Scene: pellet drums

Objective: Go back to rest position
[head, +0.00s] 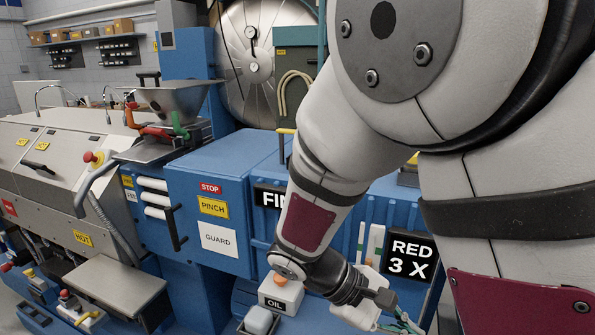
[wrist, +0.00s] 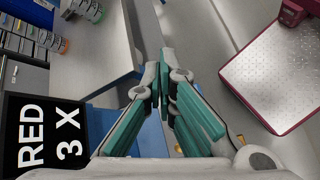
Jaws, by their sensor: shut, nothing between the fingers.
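My gripper (wrist: 165,70) shows in the wrist view with its teal-padded fingers together and nothing held between them. In the head view my arm reaches down from the upper right, and the gripper (head: 402,325) is at the bottom edge, partly cut off. It is in front of the blue machine (head: 225,205), below the black "RED 3 X" sign (head: 410,258). The same sign is at the lower left of the wrist view (wrist: 45,135).
A white box marked "OIL" (head: 281,293) stands close left of my gripper. A grey machine (head: 50,150) with a metal hopper (head: 172,100) is at the left. In the wrist view, a red-edged metal plate (wrist: 275,75) is at the right and a grey table (wrist: 95,60) at upper left.

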